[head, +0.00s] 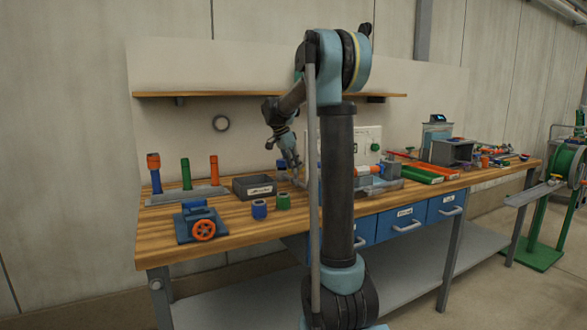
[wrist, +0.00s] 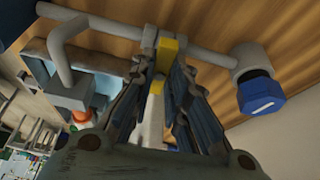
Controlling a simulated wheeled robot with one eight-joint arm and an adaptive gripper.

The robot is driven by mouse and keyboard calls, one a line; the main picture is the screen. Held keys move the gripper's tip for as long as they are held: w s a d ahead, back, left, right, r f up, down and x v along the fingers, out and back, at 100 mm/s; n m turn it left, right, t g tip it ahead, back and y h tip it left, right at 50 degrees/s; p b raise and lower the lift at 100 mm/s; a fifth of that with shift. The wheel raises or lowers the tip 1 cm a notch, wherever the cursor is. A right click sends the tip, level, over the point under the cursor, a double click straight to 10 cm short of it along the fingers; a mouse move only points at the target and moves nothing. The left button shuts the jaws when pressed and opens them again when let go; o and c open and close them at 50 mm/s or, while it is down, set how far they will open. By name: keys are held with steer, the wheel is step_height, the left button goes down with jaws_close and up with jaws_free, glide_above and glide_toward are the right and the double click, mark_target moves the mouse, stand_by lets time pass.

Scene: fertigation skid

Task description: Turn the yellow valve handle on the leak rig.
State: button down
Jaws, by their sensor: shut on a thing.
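In the wrist view the yellow valve handle (wrist: 167,50) sits between the two fingers of my gripper (wrist: 166,72), which is shut on it. Part of the handle is hidden by the fingers. The leak rig's grey pipe (wrist: 205,47) runs across the top of the view, just beyond the fingertips. A blue cap (wrist: 261,94) is on a grey fitting at its right end. In the head view my gripper (head: 290,160) is low over the bench behind my arm column, which hides part of the rig.
On the wooden bench (head: 165,238) are a black bin (head: 253,186), a blue block with an orange handwheel (head: 204,230), and blue and green caps. Upright coloured tools (head: 186,174) stand at the left. A shelf (head: 220,95) runs above. Red and green tubes lie at the right.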

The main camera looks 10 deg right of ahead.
steer(key=n+t, duration=0.1)
steer(key=n, duration=0.4)
steer(key=shift+s+d+t+y, duration=0.1)
steer(key=shift+t+y, duration=0.3)
steer(key=n, duration=0.2)
steer(key=n+y, duration=0.1)
steer(key=n, duration=0.1)
steer(key=shift+s+d+t+y, duration=0.1)
steer(key=shift+d+t+y, duration=0.1)
steer(key=shift+t+y, duration=0.15)
steer(key=n, duration=0.2)
steer(key=n+y, duration=0.1)
steer(key=n, duration=0.1)
steer(key=shift+d+n+t+y, duration=0.2)
steer(key=shift+n+t+y, duration=0.05)
steer(key=shift+n, duration=0.15)
steer(key=shift+d+n+y, duration=0.1)
steer(key=shift+n+y, duration=0.6)
steer(key=shift+n, duration=1)
steer(key=c, duration=1.6)
jaws_free()
steer(key=shift+o, duration=0.2)
steer(key=shift+r, duration=0.1)
